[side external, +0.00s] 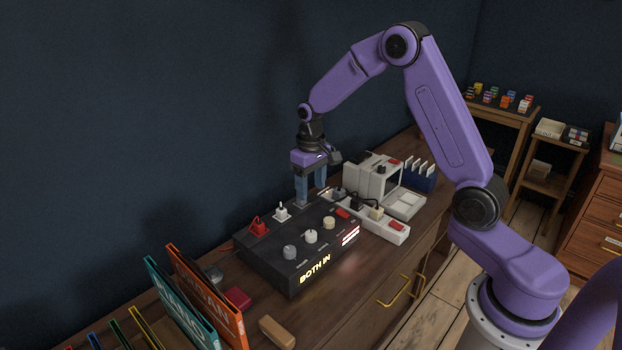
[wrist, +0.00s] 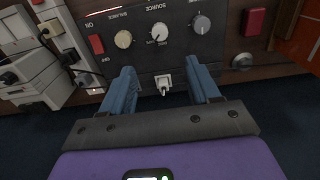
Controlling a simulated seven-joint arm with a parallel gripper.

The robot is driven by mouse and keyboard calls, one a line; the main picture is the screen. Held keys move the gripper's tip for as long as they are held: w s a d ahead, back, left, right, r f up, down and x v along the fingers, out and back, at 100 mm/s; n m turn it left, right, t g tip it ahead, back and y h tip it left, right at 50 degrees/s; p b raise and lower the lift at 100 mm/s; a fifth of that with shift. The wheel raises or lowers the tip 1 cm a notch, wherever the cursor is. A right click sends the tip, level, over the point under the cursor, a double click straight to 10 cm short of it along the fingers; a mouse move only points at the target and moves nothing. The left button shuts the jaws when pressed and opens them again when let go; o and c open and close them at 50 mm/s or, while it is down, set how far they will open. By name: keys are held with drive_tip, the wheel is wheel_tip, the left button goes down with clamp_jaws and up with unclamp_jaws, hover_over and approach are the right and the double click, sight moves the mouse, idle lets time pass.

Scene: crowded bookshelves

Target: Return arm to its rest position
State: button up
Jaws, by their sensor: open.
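My gripper (side external: 310,196) points down over the back edge of a black switch box (side external: 270,257) in the side view, its blue fingers apart with nothing held. In the wrist view my gripper (wrist: 162,76) is open, its two fingers on either side of a white plug (wrist: 163,86) seated in the panel. The side view shows a white plug (side external: 281,212) and a red plug (side external: 258,226) standing in the box's top. The box's front reads "BOTH IN" in lit letters. Whether the fingertips touch the box cannot be told.
A white power strip (side external: 385,228) and pale devices (side external: 376,178) stand right of the box. Upright books (side external: 205,300), a red block (side external: 237,298) and a tan block (side external: 277,331) lie to the front left. A dark wall rises behind; space above is clear.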

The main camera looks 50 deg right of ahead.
drive_tip(key=shift+r, duration=0.9)
drive_tip(key=shift+a, duration=0.1)
drive_tip(key=s+a+r+n, duration=0.3)
drive_tip(key=s+a+r, duration=0.1)
drive_tip(key=s+a, duration=0.4)
drive_tip(key=s+r+n, duration=0.1)
drive_tip(key=s+n, duration=0.3)
drive_tip(key=s, duration=0.9)
drive_tip(key=s+a+r+n, duration=0.1)
drive_tip(key=s+n, duration=0.4)
drive_tip(key=s, duration=0.9)
drive_tip(key=shift+a+r+n, duration=0.3)
drive_tip(key=shift+r, duration=0.35)
